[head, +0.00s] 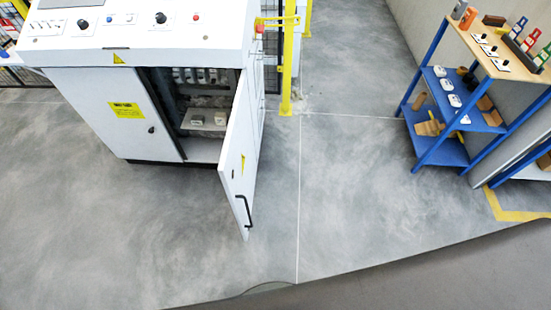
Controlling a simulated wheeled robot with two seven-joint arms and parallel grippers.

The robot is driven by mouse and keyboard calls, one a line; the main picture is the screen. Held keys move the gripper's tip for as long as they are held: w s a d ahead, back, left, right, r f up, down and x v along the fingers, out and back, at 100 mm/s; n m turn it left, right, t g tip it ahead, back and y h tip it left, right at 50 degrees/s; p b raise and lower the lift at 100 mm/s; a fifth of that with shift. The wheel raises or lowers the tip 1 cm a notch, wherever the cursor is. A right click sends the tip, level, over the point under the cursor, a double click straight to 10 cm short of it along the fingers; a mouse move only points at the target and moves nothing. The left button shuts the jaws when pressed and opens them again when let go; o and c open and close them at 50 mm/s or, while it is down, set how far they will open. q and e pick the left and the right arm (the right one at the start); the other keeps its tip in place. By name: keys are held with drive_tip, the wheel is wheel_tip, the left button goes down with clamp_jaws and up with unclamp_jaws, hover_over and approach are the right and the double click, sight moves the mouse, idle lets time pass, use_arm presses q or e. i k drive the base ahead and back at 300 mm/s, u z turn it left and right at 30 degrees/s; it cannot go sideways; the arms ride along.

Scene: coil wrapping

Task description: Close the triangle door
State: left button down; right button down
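Inside the opening (208,100), grey electrical parts show. The cabinet's left door (115,115), with a yellow label (127,110), looks shut. Neither of my grippers is in view.
A blue shelf unit (465,100) with a wooden top and tools stands at the right. A yellow post (288,60) stands behind the cabinet. The grey floor (350,180) between the cabinet and shelf is clear.

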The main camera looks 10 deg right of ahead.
sight(239, 157)
drive_tip(key=i, duration=0.5)
drive_tip(key=u, duration=1.6)
drive_tip(key=k, duration=0.75)
drive_tip(key=z, duration=1.35)
